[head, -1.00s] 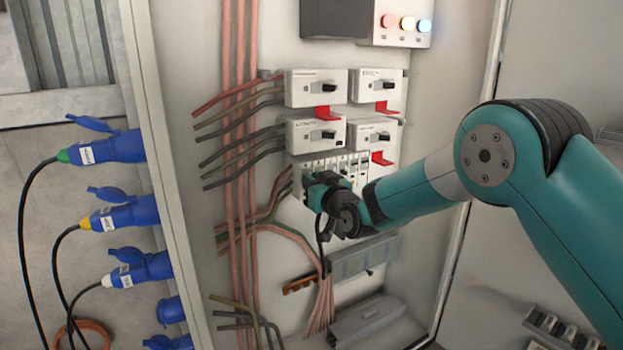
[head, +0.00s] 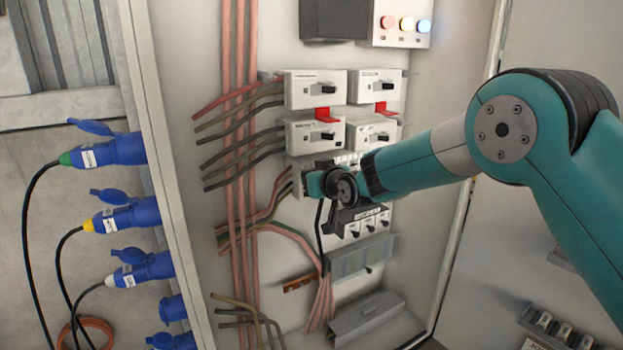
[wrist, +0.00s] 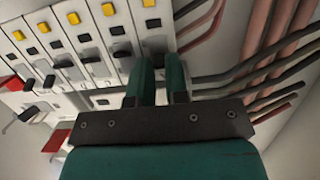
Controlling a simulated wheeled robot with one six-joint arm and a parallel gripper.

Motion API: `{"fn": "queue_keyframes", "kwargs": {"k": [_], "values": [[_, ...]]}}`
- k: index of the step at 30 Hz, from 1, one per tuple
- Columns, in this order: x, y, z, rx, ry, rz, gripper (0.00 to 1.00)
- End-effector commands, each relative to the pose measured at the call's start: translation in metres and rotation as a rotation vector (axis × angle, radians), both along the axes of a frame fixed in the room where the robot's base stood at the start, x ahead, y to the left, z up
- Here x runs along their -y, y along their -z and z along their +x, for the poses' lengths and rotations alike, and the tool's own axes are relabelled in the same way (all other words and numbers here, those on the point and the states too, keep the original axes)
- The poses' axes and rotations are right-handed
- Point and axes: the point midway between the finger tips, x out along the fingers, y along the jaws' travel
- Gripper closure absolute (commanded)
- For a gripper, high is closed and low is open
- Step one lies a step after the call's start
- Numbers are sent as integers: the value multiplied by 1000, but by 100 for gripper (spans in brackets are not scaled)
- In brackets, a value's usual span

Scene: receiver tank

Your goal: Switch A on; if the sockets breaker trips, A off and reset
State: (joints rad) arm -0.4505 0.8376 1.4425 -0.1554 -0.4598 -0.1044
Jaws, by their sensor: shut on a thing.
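My gripper (wrist: 162,75) has its two teal fingers close together at the end of a breaker row (wrist: 82,52), at the cable side. They appear shut on a small dark toggle (wrist: 154,44); the exact contact is partly hidden between the fingertips. Each breaker in the row has a yellow button and a dark toggle. In the head view my gripper (head: 316,184) is at the left end of this row, and my wrist hides most of it. Several larger white switches (head: 315,88) with dark handles sit above. I cannot read which switch is A or which breaker is for the sockets.
Cables (head: 240,130) run down the panel's left. Blue plugs (head: 115,150) stand left of the cabinet wall. A switch row (head: 365,222) and grey boxes (head: 370,315) lie below my wrist. Red tabs (head: 325,114) jut out above.

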Motion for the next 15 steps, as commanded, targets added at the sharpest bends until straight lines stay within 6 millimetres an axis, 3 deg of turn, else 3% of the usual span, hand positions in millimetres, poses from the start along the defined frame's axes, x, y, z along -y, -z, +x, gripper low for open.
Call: {"fn": "queue_keyframes", "kwargs": {"k": [1, 2, 3, 15], "values": [[-1, 1, -1, -2, -3, 1, 100], [-1, 1, -1, -2, -3, 1, 81], [-1, 1, -1, -2, -3, 1, 74], [5, -1, -7, 1, 0, 1, 74]]}}
